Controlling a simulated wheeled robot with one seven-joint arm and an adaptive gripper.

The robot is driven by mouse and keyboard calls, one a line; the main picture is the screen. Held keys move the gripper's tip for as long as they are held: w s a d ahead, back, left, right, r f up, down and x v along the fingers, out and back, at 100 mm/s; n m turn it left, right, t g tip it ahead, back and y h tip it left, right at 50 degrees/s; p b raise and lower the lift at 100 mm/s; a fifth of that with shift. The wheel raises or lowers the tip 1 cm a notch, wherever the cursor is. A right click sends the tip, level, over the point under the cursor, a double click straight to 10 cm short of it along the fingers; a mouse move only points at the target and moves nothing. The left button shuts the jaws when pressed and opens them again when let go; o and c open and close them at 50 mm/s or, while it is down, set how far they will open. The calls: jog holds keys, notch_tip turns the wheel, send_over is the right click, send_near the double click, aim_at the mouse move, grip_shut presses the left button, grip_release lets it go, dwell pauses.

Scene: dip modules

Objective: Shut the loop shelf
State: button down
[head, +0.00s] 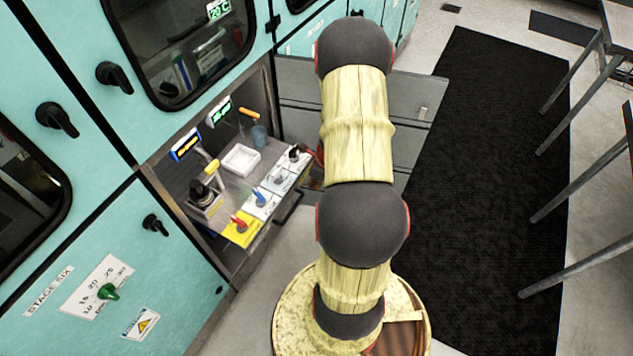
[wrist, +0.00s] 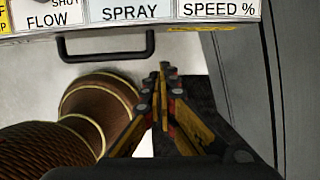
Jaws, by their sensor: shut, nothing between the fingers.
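A shelf with labelled controls (head: 228,186) sticks out of an opening in the teal cabinet; no "loop" label is readable. Its front edge crosses the top of the wrist view, with FLOW, SPRAY and SPEED % labels (wrist: 130,10). A dark bar handle (wrist: 105,56) is on its front, also in the head view (head: 288,208). My gripper (wrist: 165,72) is shut and empty. In the wrist view its tips are just right of the handle and below the shelf edge; I cannot tell if they touch. In the head view my arm hides most of the gripper.
A black mat (head: 490,200) and stool legs (head: 570,265) are farther right.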

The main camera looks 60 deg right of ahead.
aim_at(249, 157)
jog(key=shift+w+a, duration=0.15)
jog(key=shift+w, duration=1.9)
jog(key=w+p, duration=0.5)
jog(key=w, duration=0.2)
jog(key=w+a+p, duration=0.1)
jog(key=w+p, duration=0.5)
jog(key=w, duration=0.2)
jog(key=w+a+p, duration=0.1)
jog(key=w+p, duration=0.5)
jog(key=w, duration=0.1)
jog(key=shift+w, duration=0.25)
jog(key=shift+w+f+p, duration=0.1)
jog(key=shift+w+p, duration=0.4)
jog(key=shift+w, duration=0.35)
jog(key=shift+s+f, duration=0.1)
jog(key=shift+s, duration=0.05)
